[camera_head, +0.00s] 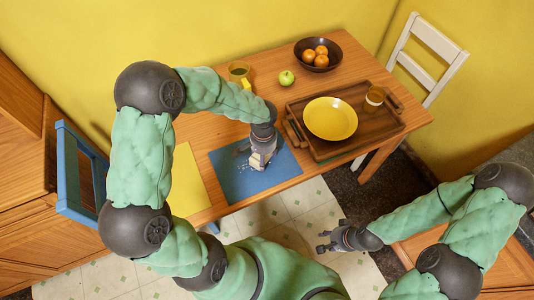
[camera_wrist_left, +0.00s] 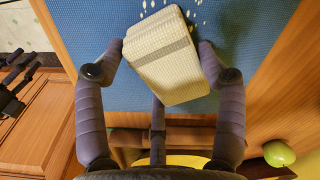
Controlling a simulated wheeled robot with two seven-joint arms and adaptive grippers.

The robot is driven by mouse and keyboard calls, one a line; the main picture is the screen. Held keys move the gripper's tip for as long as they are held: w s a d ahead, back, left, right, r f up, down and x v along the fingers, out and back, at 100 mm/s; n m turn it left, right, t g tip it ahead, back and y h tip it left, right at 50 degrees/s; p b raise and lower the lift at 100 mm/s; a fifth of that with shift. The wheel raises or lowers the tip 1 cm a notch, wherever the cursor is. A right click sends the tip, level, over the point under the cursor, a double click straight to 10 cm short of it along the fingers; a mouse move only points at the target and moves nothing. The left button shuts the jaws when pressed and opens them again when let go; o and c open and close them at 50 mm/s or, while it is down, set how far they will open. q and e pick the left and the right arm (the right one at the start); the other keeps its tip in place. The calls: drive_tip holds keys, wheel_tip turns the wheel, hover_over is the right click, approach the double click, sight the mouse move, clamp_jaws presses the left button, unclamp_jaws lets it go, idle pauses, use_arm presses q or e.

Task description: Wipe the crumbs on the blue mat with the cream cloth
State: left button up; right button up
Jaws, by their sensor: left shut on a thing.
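The blue mat (camera_head: 228,183) lies on the wooden table near its front edge, and its textured surface fills much of the left wrist view (camera_wrist_left: 85,20). My left gripper (camera_head: 262,146) is over the mat, with its fingers (camera_wrist_left: 160,55) shut on the folded cream cloth (camera_wrist_left: 165,60). The cloth (camera_head: 257,162) has a grey stripe and is at the mat; I cannot tell whether it touches. Pale crumbs (camera_wrist_left: 196,14) lie on the mat just beyond the cloth, with some hidden behind it. My right gripper (camera_head: 328,238) is open and empty, off the table above the floor.
A yellow mat (camera_head: 187,180) lies left of the blue one. A wooden tray (camera_head: 322,149) with a yellow plate (camera_head: 330,118) and a cup (camera_head: 375,97) is to the right. A green apple (camera_head: 286,78), a glass (camera_head: 238,70) and a fruit bowl (camera_head: 303,48) stand behind.

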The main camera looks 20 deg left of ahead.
sight(254, 159)
idle(0.5)
use_arm(q)
drive_tip(key=shift+s+a, duration=1.8)
drive_tip(key=shift+s, duration=0.25)
drive_tip(key=shift+s+a+p, duration=0.15)
drive_tip(key=shift+s+a, duration=0.75)
drive_tip(key=shift+s, duration=0.2)
drive_tip(key=shift+s+a+p, duration=0.15)
drive_tip(key=shift+s+a, duration=0.7)
drive_tip(key=shift+s, duration=0.2)
drive_tip(key=shift+w, duration=0.1)
drive_tip(key=shift+w+d+b, duration=0.45)
drive_tip(key=shift+w+d, duration=1.35)
drive_tip(key=shift+w, duration=0.25)
drive_tip(key=shift+w, duration=0.1)
drive_tip(key=shift+w+d, duration=0.6)
drive_tip(key=shift+w, duration=0.1)
drive_tip(key=shift+w+d+b, duration=0.3)
drive_tip(key=shift+w+d, duration=0.85)
drive_tip(key=shift+w, duration=0.15)
